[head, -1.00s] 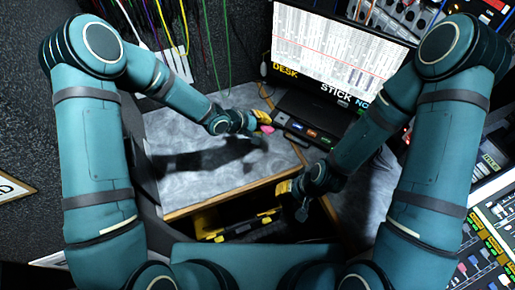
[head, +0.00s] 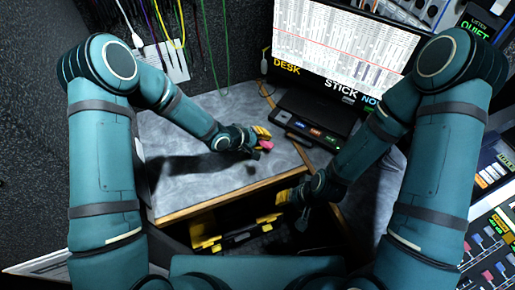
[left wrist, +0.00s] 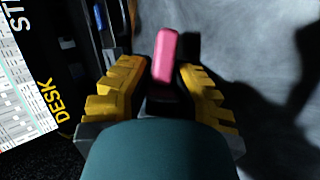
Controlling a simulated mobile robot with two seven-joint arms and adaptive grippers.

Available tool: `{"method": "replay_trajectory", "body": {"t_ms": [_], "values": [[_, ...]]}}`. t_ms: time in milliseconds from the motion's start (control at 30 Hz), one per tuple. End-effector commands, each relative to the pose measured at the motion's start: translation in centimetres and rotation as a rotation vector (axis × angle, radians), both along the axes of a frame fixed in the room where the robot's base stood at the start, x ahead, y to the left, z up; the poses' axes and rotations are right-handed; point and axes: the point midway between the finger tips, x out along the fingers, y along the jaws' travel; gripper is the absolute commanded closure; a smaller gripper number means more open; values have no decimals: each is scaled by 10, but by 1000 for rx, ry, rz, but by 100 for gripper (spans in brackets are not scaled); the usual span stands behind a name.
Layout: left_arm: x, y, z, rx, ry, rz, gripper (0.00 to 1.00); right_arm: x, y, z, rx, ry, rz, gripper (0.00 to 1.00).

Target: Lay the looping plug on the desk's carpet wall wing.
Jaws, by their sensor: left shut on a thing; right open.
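The pink looping plug (head: 266,145) is held in my left gripper (head: 262,138), which is shut on it above the grey desk. In the left wrist view the pink plug (left wrist: 164,58) stands out between the yellow fingers (left wrist: 160,95); its lower part is hidden. The desk's carpet wall wing (head: 185,178) is the bare grey top by the dark carpet wall, with the left arm's shadow on it. My right gripper (head: 284,196) is open and empty near the desk's front edge.
A dark device with coloured keys (head: 315,132) and a screen (head: 345,45) stand behind and right of the plug. Cables and a paper hang on the carpet wall (head: 230,35). A black and yellow case (head: 235,232) lies below the desk edge.

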Motion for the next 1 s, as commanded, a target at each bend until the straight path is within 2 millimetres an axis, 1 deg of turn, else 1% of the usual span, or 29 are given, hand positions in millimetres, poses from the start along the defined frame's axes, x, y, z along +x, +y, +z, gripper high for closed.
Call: {"method": "replay_trajectory", "body": {"t_ms": [200, 233, 267, 567, 667, 1000], "values": [[0, 0, 0, 0, -1, -1, 100, 0, 0, 0, 0, -1, 0, 53], [0, 0, 0, 0, 0, 0, 68, 0, 0, 0, 0, -1, 0, 53], [0, 0, 0, 0, 0, 0, 67, 0, 0, 0, 0, -1, 0, 53], [0, 1, 1, 0, 0, 0, 67, 0, 0, 1, 0, 0, 0, 53], [-3, 5, 7, 0, 1, 1, 67, -1, 0, 8, 0, 2, 0, 53], [-17, 31, 33, 0, 0, 4, 67, -6, 1, 37, 3, 16, 3, 53]]}}
